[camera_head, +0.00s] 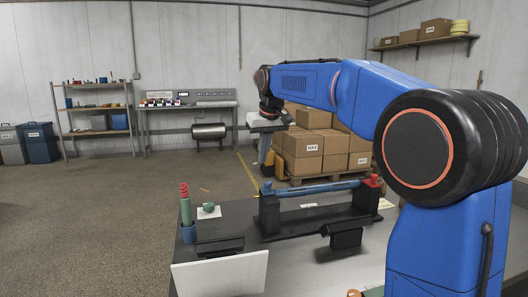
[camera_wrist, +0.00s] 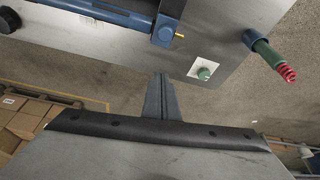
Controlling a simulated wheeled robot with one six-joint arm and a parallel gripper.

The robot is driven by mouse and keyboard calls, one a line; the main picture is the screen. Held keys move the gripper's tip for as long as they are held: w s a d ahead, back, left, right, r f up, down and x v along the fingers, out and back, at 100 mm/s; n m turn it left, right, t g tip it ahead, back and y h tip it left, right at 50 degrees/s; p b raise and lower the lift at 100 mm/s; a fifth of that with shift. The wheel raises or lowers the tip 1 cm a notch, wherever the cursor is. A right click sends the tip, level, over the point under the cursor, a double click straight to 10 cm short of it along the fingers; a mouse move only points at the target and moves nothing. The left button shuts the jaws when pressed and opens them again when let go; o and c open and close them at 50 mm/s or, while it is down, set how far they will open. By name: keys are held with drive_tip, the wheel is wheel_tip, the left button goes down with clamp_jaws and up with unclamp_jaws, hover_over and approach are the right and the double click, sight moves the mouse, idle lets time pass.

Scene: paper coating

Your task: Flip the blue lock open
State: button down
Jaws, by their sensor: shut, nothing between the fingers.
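The blue lock (camera_head: 267,188) sits at the left end of a black stand (camera_head: 318,222) that carries a long blue roller (camera_head: 315,188). In the wrist view the lock (camera_wrist: 165,31) is at the top centre, with a small brass pin beside it. Whether it is open or closed is too small to tell. A red lock (camera_head: 373,181) is at the roller's right end. My gripper (camera_head: 264,158) hangs in the air beyond the stand in the head view. In the wrist view its fingers (camera_wrist: 160,77) are shut and empty, apart from the lock.
A green-and-red tool (camera_head: 185,205) stands upright in a blue holder left of the stand. A small green piece (camera_head: 208,207) rests on a white sheet. A white panel (camera_head: 222,274) is at the table's front. Boxes (camera_head: 304,146) are stacked on a pallet behind.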

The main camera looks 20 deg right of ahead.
sight(267, 193)
wheel_tip(267, 193, down, 6)
drive_tip(key=shift+s+r, duration=0.1)
drive_tip(key=shift+s, duration=0.05)
drive_tip(key=shift+s+d+f, duration=0.15)
drive_tip(key=shift+s+f, duration=0.1)
drive_tip(key=shift+s, duration=0.55)
drive_tip(key=s, duration=0.4)
drive_tip(key=shift+s, duration=0.5)
drive_tip(key=shift+f, duration=0.1)
